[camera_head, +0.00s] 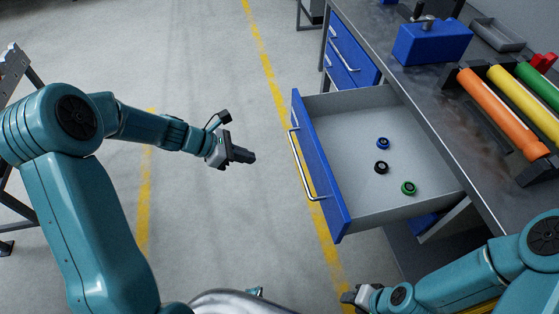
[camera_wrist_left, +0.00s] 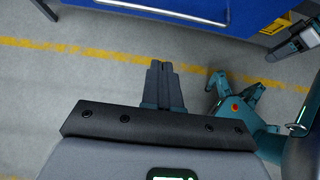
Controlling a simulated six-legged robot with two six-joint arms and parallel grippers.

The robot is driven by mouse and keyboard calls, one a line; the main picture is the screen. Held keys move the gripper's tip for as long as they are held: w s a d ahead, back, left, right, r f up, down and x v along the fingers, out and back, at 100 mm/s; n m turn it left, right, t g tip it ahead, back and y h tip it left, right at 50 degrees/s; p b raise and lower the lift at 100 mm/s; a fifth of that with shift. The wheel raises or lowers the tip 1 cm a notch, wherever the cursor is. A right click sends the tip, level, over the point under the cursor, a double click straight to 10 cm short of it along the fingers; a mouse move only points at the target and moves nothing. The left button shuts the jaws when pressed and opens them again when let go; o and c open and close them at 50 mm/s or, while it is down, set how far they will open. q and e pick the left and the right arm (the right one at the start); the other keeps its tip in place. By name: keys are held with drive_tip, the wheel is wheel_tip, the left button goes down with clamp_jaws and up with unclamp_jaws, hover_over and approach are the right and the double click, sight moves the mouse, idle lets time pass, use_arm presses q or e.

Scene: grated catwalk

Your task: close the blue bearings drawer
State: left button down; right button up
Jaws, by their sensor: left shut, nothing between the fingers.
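The blue-fronted drawer (camera_head: 318,165) is pulled far out from the workbench in the head view. Its grey tray holds a blue-ringed bearing (camera_head: 382,143), a black one (camera_head: 381,168) and a green-ringed one (camera_head: 409,188). A silver bar handle (camera_head: 297,165) runs along its front. My left gripper (camera_head: 250,156) is shut and empty, left of the drawer front with a gap between. In the left wrist view its fingers (camera_wrist_left: 163,68) are together, below the blue front and handle (camera_wrist_left: 160,13). My right gripper (camera_head: 350,297) is low, near the drawer's near corner; its jaws are unclear.
Closed blue drawers (camera_head: 350,55) sit farther along the bench. The bench top (camera_head: 425,95) carries a blue vise-like block (camera_head: 432,42), a grey tray (camera_head: 497,35) and orange, yellow and green tubes (camera_head: 500,112). The grey floor left of the drawer is clear, with yellow lines.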

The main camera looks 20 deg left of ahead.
use_arm(q)
drive_tip(key=w+d+r+x, duration=0.1)
drive_tip(key=r+x, duration=0.1)
drive_tip(key=x, duration=1)
drive_tip(key=shift+d, duration=0.35)
drive_tip(key=shift+w, duration=0.1)
drive_tip(key=shift+d, duration=0.15)
